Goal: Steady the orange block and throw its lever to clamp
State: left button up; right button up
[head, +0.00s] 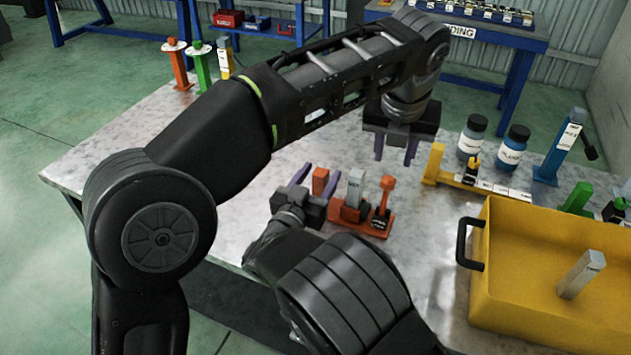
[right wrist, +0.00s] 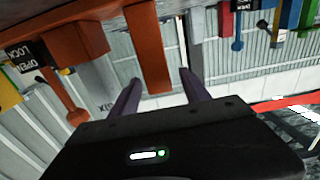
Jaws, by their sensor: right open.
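The orange block (head: 350,214) stands on the marbled table, with an upright orange post (head: 320,181), a grey piece (head: 354,188) seated in it and an orange lever (head: 386,190) standing up at its right end. In the right wrist view, upside down, the post (right wrist: 148,45) shows between the fingers of my right gripper (right wrist: 158,92), with the lever (right wrist: 62,98) and an OPEN/LOCK label to the left. My right gripper (head: 309,176) is open beside the block; contact is unclear. My left gripper (head: 395,148) is open and empty, fingers down, above and behind the lever.
A yellow fixture (head: 470,175), two dark bottles (head: 472,134) and a blue fixture (head: 560,145) stand to the right. A yellow bin (head: 550,255) with a grey bar inside fills the front right. Coloured posts (head: 201,65) stand at the far left. The table's left part is clear.

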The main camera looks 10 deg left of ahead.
grip_shut()
dwell(0.6)
dwell(0.3)
dwell(0.4)
